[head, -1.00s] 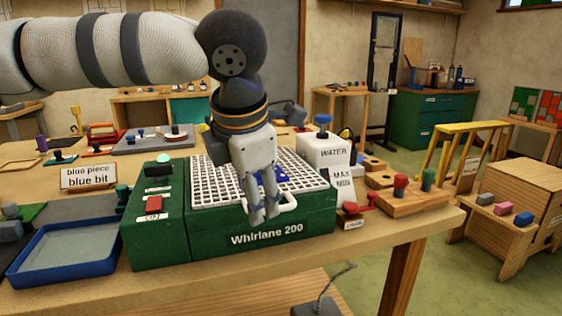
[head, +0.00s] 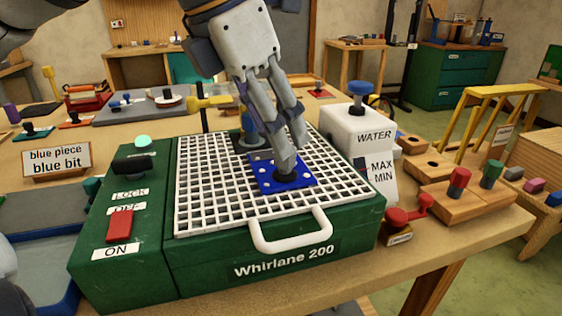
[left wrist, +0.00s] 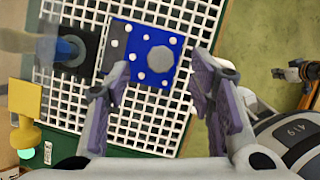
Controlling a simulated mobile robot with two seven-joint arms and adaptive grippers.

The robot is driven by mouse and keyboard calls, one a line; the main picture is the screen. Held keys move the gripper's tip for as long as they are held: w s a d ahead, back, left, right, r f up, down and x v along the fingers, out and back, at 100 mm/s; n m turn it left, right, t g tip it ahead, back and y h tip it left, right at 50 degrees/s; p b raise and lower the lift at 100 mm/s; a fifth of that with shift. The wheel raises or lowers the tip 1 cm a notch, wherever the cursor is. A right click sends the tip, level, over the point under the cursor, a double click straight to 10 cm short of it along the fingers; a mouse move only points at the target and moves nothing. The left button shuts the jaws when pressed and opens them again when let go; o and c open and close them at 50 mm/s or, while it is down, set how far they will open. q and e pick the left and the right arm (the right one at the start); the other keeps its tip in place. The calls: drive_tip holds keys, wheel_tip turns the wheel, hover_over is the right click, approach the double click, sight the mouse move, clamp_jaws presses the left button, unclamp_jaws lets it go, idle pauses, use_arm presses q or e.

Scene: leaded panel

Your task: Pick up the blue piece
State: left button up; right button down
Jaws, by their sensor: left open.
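The blue piece (head: 263,169) is a flat blue plate with white dots and a grey knob, lying on the white grid (head: 205,195) of the green Whirlane 200 machine (head: 215,262). My left gripper (head: 285,160) is over it, its fingertips close to the knob and hiding part of the plate. In the left wrist view the fingers (left wrist: 162,70) are spread, with the blue piece (left wrist: 133,62) ahead and its round knob roughly between the tips. I cannot tell whether a finger touches it. My right gripper is not in view.
A dark piece (left wrist: 68,72) lies on the grid beside the blue one. A yellow tool (head: 203,104) stands at the grid's back left. A white water tank (head: 358,128) stands to the right. A white handle (head: 290,243) sticks out in front.

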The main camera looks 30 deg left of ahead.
use_arm(q)
drive_tip(key=x, duration=0.5)
drive_tip(key=shift+f, duration=0.3)
clamp_jaws()
drive_tip(key=shift+r, duration=0.15)
